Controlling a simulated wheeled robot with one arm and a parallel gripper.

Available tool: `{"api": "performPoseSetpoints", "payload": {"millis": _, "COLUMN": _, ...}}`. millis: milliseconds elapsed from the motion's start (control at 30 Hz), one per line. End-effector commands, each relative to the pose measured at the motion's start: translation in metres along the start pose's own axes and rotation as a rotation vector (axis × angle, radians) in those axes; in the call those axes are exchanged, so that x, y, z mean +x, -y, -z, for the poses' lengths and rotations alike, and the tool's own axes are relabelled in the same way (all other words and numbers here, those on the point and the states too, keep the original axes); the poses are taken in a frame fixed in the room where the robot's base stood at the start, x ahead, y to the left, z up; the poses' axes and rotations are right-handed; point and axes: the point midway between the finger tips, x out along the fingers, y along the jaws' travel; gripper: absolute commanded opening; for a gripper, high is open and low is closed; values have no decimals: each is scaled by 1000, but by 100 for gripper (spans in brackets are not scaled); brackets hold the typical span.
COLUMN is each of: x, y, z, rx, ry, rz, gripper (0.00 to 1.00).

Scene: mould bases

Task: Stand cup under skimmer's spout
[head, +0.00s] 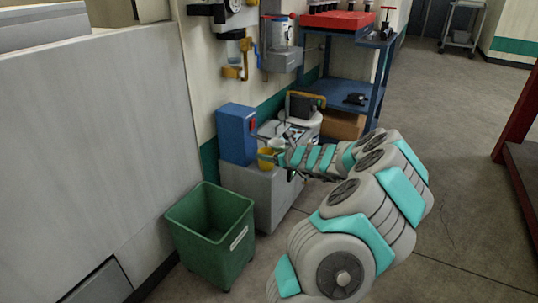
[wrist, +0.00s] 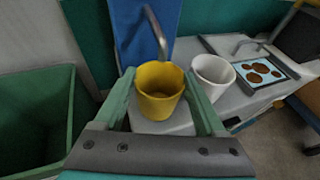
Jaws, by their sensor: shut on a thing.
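A yellow cup (wrist: 160,104) stands upright between the fingers of my gripper (wrist: 160,76), which is shut on it. The same cup (head: 265,160) shows in the head view, in front of a blue box (head: 236,134). In the wrist view, a curved metal spout (wrist: 155,32) hangs in front of the blue box (wrist: 180,18), its end over the cup's far rim. I cannot tell the exact depth between them. A tray of light blue liquid with brown blobs (wrist: 263,72) lies to the right, with another bent metal tube (wrist: 250,44) at its back.
A white cup (wrist: 212,74) stands just right of my right finger, close to it. A grey cabinet (head: 262,194) carries these things. A green bin (head: 210,228) stands in front on the left. A blue shelf unit (head: 346,83) is behind, and open floor lies to the right.

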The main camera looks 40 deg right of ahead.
Motion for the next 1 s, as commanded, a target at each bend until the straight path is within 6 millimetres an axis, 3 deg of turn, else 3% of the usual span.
{"api": "performPoseSetpoints", "payload": {"millis": 167, "x": 1, "y": 0, "z": 3, "rx": 0, "ry": 0, "rz": 0, "gripper": 20}}
{"api": "performPoseSetpoints", "payload": {"millis": 200, "x": 1, "y": 0, "z": 3, "rx": 0, "ry": -1, "rz": 0, "gripper": 76}}
{"api": "performPoseSetpoints", "payload": {"millis": 300, "x": 1, "y": 0, "z": 3, "rx": 0, "ry": -1, "rz": 0, "gripper": 85}}
{"api": "performPoseSetpoints", "payload": {"millis": 633, "x": -1, "y": 1, "z": -1, "rx": -1, "ry": -1, "rz": 1, "gripper": 85}}
{"api": "performPoseSetpoints", "payload": {"millis": 1000, "x": -60, "y": 2, "z": -2, "rx": 1, "ry": 0, "rz": 4, "gripper": 85}}
